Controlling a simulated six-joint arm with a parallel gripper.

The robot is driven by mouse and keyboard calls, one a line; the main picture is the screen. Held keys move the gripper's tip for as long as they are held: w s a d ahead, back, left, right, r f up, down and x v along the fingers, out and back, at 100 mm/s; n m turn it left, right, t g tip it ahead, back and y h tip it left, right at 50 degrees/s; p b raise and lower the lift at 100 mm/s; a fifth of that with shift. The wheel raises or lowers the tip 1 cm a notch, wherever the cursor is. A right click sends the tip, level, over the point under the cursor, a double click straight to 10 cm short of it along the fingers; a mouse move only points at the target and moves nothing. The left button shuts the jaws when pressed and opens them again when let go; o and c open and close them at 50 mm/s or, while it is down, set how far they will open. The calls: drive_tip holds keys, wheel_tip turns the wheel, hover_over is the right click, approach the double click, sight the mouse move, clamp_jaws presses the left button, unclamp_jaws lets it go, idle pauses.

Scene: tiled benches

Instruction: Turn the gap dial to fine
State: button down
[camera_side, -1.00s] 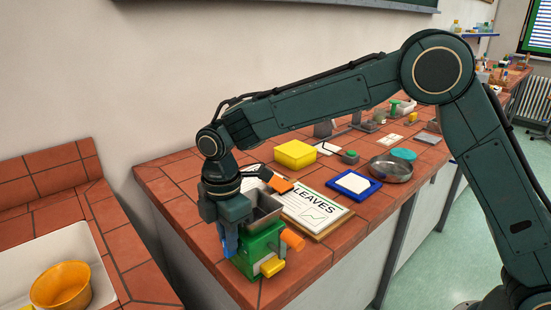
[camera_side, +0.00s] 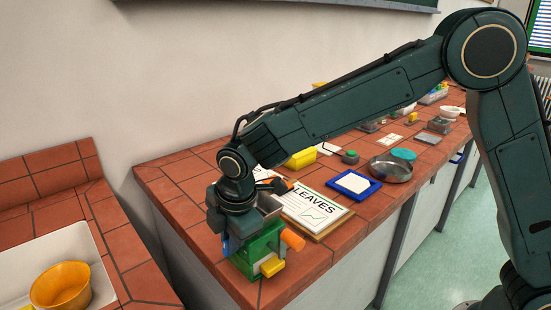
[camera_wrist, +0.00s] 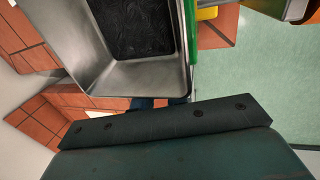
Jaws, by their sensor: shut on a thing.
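The green mill (camera_side: 261,243) stands near the front corner of the tiled bench, with a metal hopper (camera_side: 270,206) on top. An orange part (camera_side: 293,240) sticks out on its right and a yellow part (camera_side: 272,266) at its front. My gripper (camera_side: 227,246) is down at the mill's left side, shut on the gap dial, which is mostly hidden by the wrist and mill. A little blue shows there; I cannot tell if it is finger or dial. In the wrist view the hopper (camera_wrist: 133,78) holds dark material, and the dial's setting cannot be read.
A clipboard marked LEAVES (camera_side: 312,209) lies close behind the mill on the right. Beyond it are a blue-rimmed tray (camera_side: 371,193), a metal pan (camera_side: 390,170) and a yellow block (camera_side: 300,159). An ochre bowl (camera_side: 62,287) stands in the sink at left. The bench edge is close to the mill.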

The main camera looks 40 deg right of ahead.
drive_tip(key=c, duration=1.4)
unclamp_jaws()
drive_tip(key=shift+r, duration=0.1)
drive_tip(key=v, duration=1.3)
drive_tip(key=shift+r, duration=0.3)
drive_tip(key=shift+o, duration=0.4)
drive_tip(key=shift+s, duration=0.1)
